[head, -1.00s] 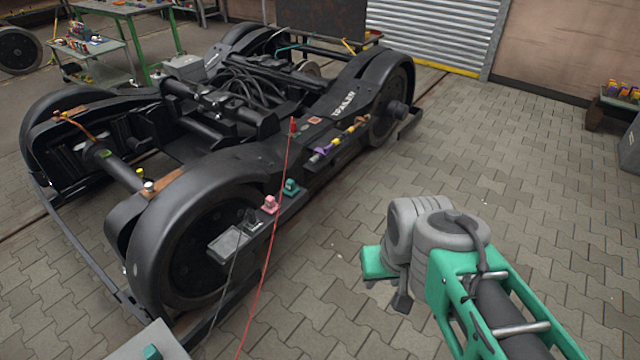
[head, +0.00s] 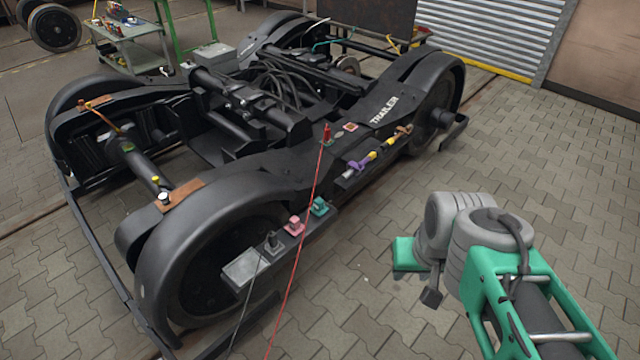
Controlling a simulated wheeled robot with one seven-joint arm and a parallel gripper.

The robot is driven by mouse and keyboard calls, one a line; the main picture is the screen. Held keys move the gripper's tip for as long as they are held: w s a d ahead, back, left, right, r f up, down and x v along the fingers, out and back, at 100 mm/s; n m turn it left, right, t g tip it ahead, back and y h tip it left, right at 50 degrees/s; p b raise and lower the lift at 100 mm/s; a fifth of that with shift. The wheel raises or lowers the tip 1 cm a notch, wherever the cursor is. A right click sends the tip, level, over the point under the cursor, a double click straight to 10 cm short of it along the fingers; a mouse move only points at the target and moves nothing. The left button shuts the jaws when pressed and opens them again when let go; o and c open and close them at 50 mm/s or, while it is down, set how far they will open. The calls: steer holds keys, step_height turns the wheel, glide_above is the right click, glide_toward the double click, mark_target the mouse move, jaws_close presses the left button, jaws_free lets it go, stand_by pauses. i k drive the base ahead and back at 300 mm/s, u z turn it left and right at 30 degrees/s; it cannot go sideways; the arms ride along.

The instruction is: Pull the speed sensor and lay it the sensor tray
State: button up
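Three small fittings sit in a row on a ledge along the near side of the black bogie frame: a dark grey one (head: 272,242), a pink one (head: 294,226) and a teal one (head: 319,207). A red fitting (head: 327,134) with a red cable stands higher on the frame. I cannot tell which is the speed sensor. A flat grey box or tray (head: 241,270) is at the left end of the row; I cannot tell if it is the sensor tray. My gripper (head: 432,297) is at the right, over bare floor, apart from the bogie; its fingers are not clear.
The bogie (head: 225,165) fills the left and middle. A red cable (head: 299,255) and a dark cable (head: 244,312) run down in front of it. Purple and yellow parts (head: 368,158) lie on its side. A bench (head: 130,45) stands behind. Paved floor is clear at right.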

mark_target(319, 203)
steer(key=i, duration=1.9)
steer(key=u, duration=3.65)
